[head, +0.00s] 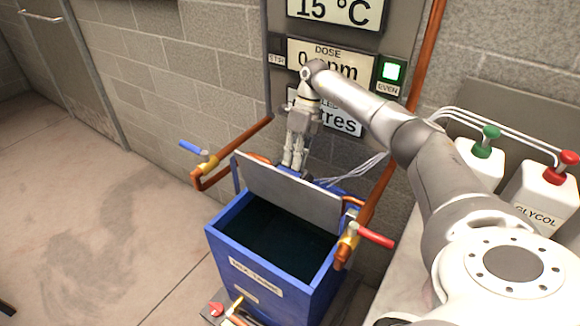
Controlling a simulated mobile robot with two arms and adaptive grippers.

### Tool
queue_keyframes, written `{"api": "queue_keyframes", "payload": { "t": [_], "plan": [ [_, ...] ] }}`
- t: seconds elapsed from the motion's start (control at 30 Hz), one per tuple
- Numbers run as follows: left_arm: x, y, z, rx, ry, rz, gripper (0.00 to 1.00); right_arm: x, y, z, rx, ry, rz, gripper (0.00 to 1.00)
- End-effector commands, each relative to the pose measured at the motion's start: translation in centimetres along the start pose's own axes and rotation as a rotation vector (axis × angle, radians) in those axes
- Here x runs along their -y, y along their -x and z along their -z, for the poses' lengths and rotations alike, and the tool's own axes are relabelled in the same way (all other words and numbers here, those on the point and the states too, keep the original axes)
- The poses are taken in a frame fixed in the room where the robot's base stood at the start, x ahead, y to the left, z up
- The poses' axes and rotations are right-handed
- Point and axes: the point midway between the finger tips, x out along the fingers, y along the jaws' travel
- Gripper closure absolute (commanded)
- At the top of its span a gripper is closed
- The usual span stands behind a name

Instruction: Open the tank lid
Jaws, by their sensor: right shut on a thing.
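The tank (262,290) is a blue open-topped box with dark liquid or a dark interior, in the lower middle of the head view. Its grey lid (290,197) stands tilted up along the tank's back side, so the tank's opening shows. My right gripper (293,165) reaches down behind the lid's upper edge, with its fingers pointing down. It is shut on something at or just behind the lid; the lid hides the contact. My left gripper is not in view.
Copper pipes with a blue-handled valve (190,147) and a red-handled valve (374,237) flank the tank. A display panel (328,62) hangs on the block wall behind. White containers with a green cap (487,141) and a red cap (565,162) stand right. Floor at left is clear.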

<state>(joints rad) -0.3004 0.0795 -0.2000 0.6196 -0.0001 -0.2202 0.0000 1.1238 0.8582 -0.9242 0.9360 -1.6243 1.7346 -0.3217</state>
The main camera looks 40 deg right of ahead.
Motion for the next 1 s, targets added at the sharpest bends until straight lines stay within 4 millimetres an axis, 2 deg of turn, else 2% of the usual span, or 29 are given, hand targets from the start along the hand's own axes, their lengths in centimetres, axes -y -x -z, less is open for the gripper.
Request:
{"api": "queue_keyframes", "payload": {
  "t": [0.03,0.57,0.6,0.73,1.0],
  "plan": [
    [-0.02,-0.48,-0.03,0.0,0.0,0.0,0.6,0.89,-1.75,0.65,-0.029,-0.006,0.011,1.0],
    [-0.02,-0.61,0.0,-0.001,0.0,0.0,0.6,1.11,-1.68,0.58,-0.03,-0.003,0.01,1.0],
    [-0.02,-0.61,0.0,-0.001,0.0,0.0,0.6,1.11,-1.68,0.57,-0.03,-0.003,0.011,0.83],
    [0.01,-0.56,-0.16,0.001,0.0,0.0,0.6,1.03,-1.49,0.54,-0.028,-0.003,0.009,0.67],
    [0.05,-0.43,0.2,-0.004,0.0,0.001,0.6,0.88,-1.05,0.48,-0.023,-0.004,0.007,0.65]
  ]
}}
